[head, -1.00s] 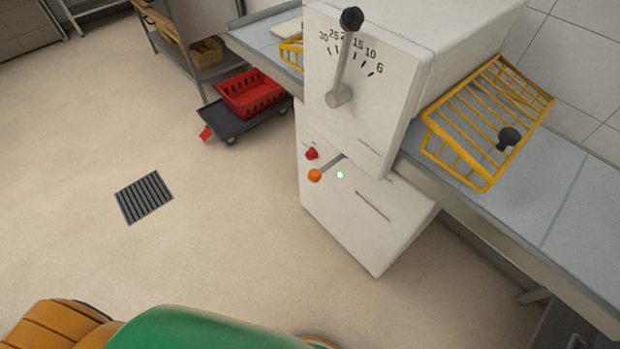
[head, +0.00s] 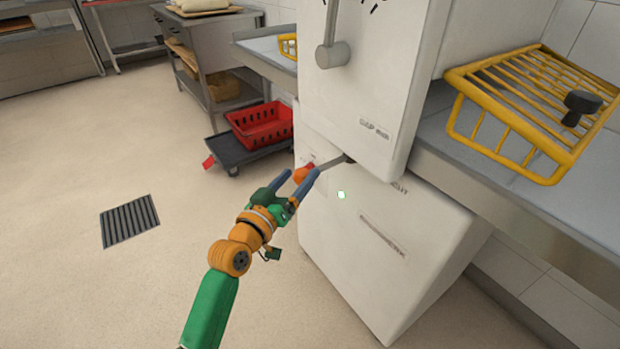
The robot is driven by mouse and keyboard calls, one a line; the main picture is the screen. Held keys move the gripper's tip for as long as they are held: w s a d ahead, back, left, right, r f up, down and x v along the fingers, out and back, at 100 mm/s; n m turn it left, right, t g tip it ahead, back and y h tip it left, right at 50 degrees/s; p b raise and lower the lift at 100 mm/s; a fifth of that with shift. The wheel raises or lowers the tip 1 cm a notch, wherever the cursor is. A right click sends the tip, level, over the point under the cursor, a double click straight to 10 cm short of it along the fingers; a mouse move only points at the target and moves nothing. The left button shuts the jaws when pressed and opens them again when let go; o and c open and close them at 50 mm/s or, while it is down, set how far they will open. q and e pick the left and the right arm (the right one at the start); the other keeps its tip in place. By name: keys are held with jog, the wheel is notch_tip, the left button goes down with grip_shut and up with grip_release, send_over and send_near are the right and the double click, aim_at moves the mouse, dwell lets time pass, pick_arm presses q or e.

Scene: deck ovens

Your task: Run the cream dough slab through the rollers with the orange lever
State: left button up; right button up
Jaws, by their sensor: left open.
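The dough sheeter is a white machine (head: 365,85) with a grey belt table (head: 440,130) on its right side. The orange lever (head: 333,162) is a metal rod sticking out low on its front, ending in an orange knob. My left gripper (head: 299,174) is open, with its blue fingers on either side of the orange knob; I cannot tell whether they touch it. The thickness lever (head: 332,55) shows only its lower part on the dial face. I see no cream dough slab on the visible belt parts. My right gripper is not in view.
A yellow wire guard (head: 500,137) with a black knob stands tilted over the right belt. The left belt table (head: 268,45) extends behind the machine. A red crate (head: 262,124) sits on a dark trolley (head: 235,148). The floor at left is clear around a drain grate (head: 129,221).

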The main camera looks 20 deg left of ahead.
aim_at(328, 165)
pick_arm(q)
jog(key=shift+w+d+b, duration=0.1)
jog(key=shift+w+d, duration=0.1)
jog(key=shift+w, duration=0.55)
jog(key=shift+w+d+b, duration=0.1)
jog(key=shift+w+d, duration=0.05)
jog(key=shift+w, duration=0.65)
jog(key=shift+w+d+b, duration=0.1)
jog(key=shift+w+d, duration=0.1)
jog(key=shift+w, duration=0.55)
grip_shut()
jog(key=shift+f, duration=0.1)
jog(key=shift+s+f, duration=0.1)
jog(key=shift+f, duration=0.05)
jog(key=shift+d, duration=0.1)
